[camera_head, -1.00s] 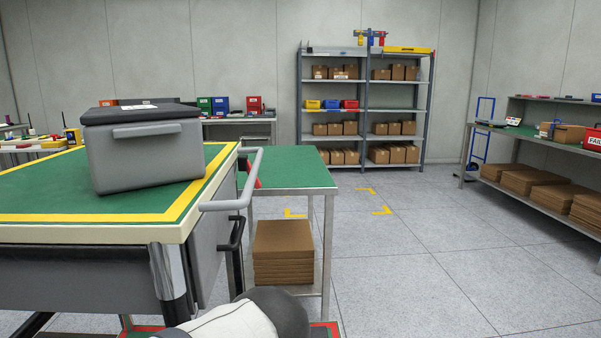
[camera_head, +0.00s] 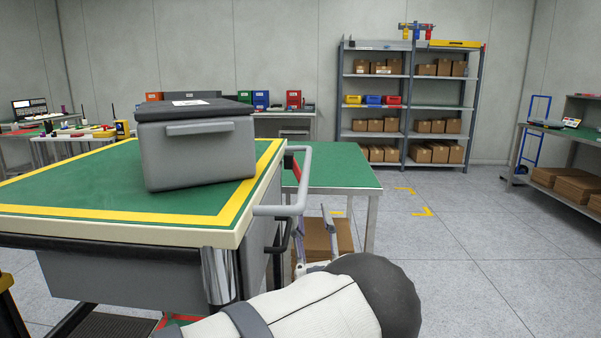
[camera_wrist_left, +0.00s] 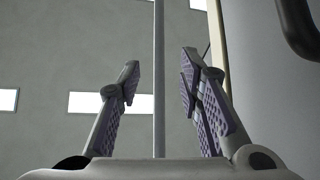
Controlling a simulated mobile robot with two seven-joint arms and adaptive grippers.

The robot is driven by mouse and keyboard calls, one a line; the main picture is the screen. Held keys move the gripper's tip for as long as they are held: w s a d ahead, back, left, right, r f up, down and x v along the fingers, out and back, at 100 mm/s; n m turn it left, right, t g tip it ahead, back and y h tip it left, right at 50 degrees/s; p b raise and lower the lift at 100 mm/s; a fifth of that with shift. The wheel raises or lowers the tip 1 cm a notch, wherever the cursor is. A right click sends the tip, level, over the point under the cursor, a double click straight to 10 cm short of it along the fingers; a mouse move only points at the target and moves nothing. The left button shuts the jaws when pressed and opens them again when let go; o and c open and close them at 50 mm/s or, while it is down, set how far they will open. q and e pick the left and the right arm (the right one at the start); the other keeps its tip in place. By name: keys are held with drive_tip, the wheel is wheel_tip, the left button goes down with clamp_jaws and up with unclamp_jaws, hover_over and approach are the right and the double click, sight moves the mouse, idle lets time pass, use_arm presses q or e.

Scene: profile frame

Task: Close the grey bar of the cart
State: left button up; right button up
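The cart (camera_head: 105,238) stands at the left with a green, yellow-edged top. Its grey bar (camera_head: 281,210) sticks out from the right side as a loop, standing out from the cart. A black handle (camera_head: 280,237) sits just below it and also shows in the left wrist view (camera_wrist_left: 297,28). My left gripper (camera_head: 312,217) points upward, just below and right of the bar. Its fingers are apart in the left wrist view (camera_wrist_left: 158,75). A thin grey upright strip (camera_wrist_left: 159,60) shows between them; I cannot tell whether it is the bar. My right gripper is out of view.
A grey lidded box (camera_head: 198,152) stands on the cart top. A green-topped table (camera_head: 340,165) with stacked cardboard (camera_head: 325,240) stands behind the bar. Shelves (camera_head: 408,103) stand at the back. Open floor (camera_head: 480,260) lies to the right.

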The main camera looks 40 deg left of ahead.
sight(306, 166)
use_arm(q)
drive_tip(key=x, duration=1.1)
drive_tip(key=shift+w+p, duration=0.1)
drive_tip(key=shift+p, duration=0.3)
drive_tip(key=shift+c, duration=0.3)
clamp_jaws()
